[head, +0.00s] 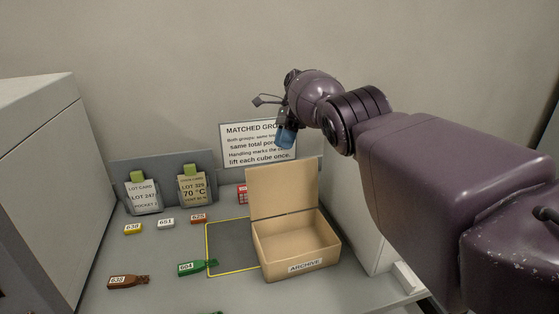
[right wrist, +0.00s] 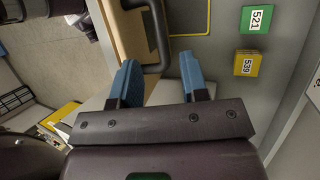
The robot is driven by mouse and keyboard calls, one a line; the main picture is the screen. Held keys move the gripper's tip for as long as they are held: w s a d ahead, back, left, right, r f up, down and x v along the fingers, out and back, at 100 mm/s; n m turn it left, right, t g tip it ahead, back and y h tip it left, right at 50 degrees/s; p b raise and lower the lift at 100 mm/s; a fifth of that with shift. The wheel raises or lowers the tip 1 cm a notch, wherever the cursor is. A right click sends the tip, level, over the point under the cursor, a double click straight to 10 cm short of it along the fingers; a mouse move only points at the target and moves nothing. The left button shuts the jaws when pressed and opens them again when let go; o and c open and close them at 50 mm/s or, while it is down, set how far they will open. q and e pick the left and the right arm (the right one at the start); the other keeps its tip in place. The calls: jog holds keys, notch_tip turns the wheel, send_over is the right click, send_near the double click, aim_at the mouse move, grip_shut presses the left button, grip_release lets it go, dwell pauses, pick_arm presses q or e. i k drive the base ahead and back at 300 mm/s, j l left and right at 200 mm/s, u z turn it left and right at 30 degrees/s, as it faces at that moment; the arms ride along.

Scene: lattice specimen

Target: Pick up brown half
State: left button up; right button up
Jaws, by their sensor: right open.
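The brown half (head: 128,281) lies on the grey bench at the front left, a jagged-ended piece with a white number label that seems to read 638. A similar green half (head: 198,267) labelled 604 lies to its right, by the yellow outline. My right gripper (head: 286,138) is raised above the bench near the wall sign, far up and right of the brown half. The right wrist view shows its two blue fingers (right wrist: 160,72) apart with nothing between them. The brown half is not seen in that view. My left gripper is not in view.
An open tan ARCHIVE box (head: 297,241) with raised lid stands right of centre. Yellow, white and orange-brown number blocks (head: 166,224) lie behind the halves. Two lot cards (head: 192,188) lean at the back. Green (right wrist: 256,19) and yellow (right wrist: 246,63) blocks show in the wrist view.

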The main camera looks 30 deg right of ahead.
aim_at(127, 281)
jog(key=k+j, duration=0.8)
jog(key=j, duration=0.1)
